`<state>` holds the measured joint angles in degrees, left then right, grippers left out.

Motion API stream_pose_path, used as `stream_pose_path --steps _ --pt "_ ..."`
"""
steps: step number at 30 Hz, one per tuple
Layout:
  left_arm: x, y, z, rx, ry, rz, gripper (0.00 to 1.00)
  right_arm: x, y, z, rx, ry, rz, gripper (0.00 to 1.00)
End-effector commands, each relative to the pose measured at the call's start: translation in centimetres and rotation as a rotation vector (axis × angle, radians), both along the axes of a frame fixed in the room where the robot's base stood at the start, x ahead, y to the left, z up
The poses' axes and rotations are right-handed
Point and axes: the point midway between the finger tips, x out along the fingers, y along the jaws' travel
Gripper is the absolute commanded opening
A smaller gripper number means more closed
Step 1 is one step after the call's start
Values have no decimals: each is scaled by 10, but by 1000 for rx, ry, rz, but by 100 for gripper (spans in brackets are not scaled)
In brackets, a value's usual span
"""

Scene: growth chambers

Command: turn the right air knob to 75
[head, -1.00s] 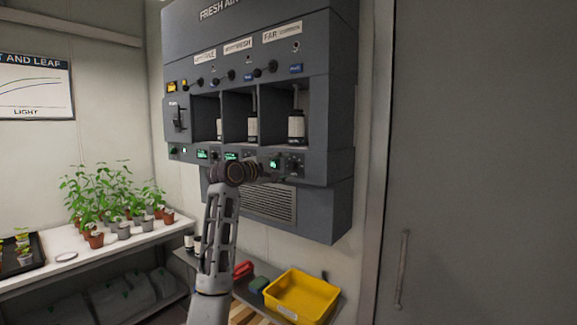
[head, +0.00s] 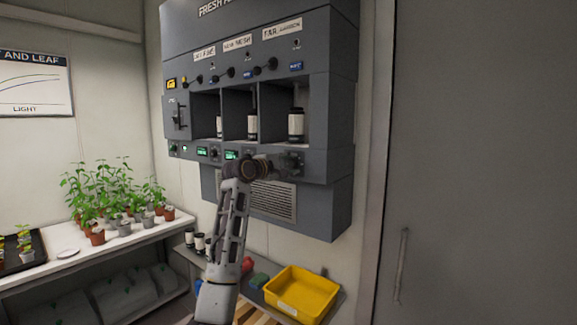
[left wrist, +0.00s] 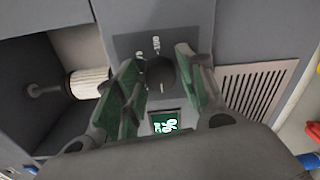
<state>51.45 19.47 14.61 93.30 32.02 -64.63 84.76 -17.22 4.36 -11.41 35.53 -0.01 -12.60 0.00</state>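The grey fresh-air cabinet (head: 340,110) hangs on the wall with three bays and a row of green displays and knobs below them. In the left wrist view a dark round air knob (left wrist: 161,73) sits on the panel under the right bay. A small green display (left wrist: 165,122) is beside it, its reading unclear. My left gripper (left wrist: 158,68) is open, with one green-padded finger on each side of the knob; I cannot tell whether they touch it. In the head view my left gripper (head: 284,164) reaches the right end of the knob row and hides the display there. My right gripper is not in view.
A vent grille (head: 272,200) is below the knob row. White-labelled bottles stand in the bays, such as this one (head: 296,124). A yellow bin (head: 302,294) stands on the low shelf. Potted plants (head: 110,195) fill the bench at left.

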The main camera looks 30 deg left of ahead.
Motion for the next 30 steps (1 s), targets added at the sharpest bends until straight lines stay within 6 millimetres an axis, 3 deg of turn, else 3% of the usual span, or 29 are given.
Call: stream_pose_path --steps 1,7,20,30 --pt "0 0 0 0 0 0 29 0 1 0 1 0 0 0" --pt "0 0 0 0 0 0 6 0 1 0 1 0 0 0" --pt "0 0 0 74 -5 1 6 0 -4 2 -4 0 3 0" --pt "0 0 -1 304 -20 1 6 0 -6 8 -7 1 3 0"
